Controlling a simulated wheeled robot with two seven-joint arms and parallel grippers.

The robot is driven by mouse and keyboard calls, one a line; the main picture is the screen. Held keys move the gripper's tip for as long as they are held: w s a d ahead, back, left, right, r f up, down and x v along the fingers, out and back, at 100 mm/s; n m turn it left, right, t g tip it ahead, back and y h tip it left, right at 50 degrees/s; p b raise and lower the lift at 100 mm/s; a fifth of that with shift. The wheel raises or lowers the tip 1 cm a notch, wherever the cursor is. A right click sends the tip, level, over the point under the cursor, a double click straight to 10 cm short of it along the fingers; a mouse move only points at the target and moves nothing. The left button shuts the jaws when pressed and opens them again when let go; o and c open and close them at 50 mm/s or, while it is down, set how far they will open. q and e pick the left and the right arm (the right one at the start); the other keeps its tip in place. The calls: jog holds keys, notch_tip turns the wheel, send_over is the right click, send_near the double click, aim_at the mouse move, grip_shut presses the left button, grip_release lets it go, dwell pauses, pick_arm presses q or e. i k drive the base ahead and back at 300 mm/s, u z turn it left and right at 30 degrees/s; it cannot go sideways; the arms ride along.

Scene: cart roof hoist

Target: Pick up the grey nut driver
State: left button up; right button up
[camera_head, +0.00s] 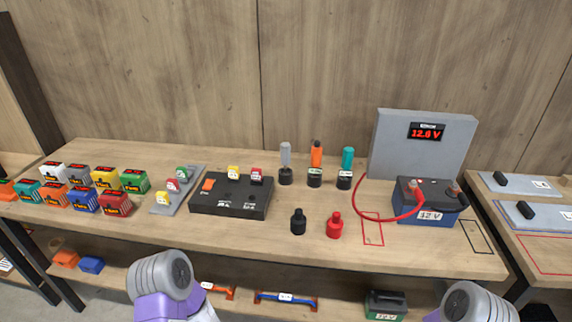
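The grey nut driver (286,154) stands upright in a small black holder (286,177) near the back of the table, left of the others. An orange-handled driver (316,154) stands to its right in a similar holder, and a teal-handled one (348,158) stands right of that. The lower part of the grey driver is hidden in its holder. Only rounded links of my arms show at the bottom edge; neither gripper is in view, and nothing touches the driver.
A black switch box (230,203) is left of the drivers. Black (298,222) and red (334,226) knob-like pieces stand in front. A blue 12 V battery (428,204) with a red cable and a grey meter panel (400,150) stand right. Several coloured blocks fill the left.

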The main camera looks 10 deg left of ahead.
aim_at(285, 148)
jog(key=z, duration=0.85)
jog(key=i, duration=0.4)
jog(key=u, duration=1.25)
